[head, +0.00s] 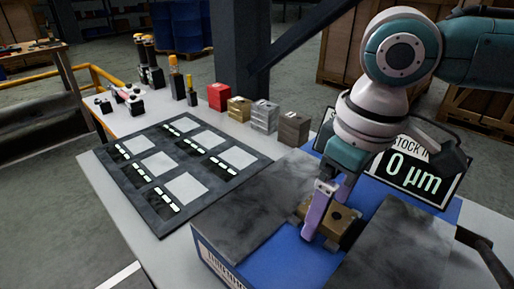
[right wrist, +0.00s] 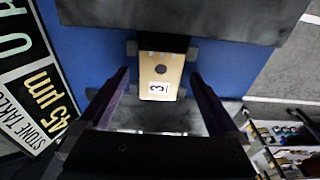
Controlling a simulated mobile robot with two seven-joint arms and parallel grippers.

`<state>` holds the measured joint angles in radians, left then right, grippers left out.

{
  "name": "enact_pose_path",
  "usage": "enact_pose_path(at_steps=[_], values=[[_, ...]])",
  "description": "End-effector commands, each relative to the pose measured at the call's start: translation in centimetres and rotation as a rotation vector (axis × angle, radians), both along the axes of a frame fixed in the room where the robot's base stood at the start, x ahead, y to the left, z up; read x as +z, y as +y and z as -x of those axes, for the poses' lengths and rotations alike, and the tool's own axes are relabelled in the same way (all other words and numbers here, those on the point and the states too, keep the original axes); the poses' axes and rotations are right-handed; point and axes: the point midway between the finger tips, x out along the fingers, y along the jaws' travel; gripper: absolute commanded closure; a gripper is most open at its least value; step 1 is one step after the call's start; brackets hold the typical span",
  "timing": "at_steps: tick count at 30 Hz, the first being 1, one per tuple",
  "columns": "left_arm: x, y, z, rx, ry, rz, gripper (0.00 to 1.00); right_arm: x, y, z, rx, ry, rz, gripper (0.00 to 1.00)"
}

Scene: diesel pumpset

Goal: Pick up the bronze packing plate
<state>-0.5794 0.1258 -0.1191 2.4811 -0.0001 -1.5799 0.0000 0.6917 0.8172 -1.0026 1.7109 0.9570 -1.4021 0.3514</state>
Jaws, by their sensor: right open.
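A bronze-coloured block-like plate (head: 342,216) sits on the blue machine bed between two dark grey slabs. In the right wrist view the plate (right wrist: 160,72) shows a dark round hole and a white label with a "3". My right gripper (head: 328,214) is above it, pointing down, with one purple finger in front of it. In the right wrist view the open fingers of my gripper (right wrist: 160,82) flank the plate with gaps showing. I cannot tell how far down the fingers reach. My left gripper is not in view.
Red (head: 218,96), tan (head: 239,109), silver (head: 264,116) and brown-grey (head: 294,129) blocks stand in a row at the back of the table. A dark board (head: 219,203) with light pads lies left. A display (head: 417,172) reads 0 µm behind my right wrist.

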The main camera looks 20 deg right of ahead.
Motion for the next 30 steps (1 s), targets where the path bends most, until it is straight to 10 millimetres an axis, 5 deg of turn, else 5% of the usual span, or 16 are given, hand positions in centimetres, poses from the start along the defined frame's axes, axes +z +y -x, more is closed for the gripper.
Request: enact_pose_path(at_steps=[5, 30], values=[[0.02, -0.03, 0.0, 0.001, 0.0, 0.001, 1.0, 0.03, 0.01, 0.01, 0.001, 0.0, 0.0, 0.05], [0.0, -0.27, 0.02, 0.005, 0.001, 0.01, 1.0, 0.07, 0.01, 0.01, 0.0, 0.0, 0.0, 0.99]])
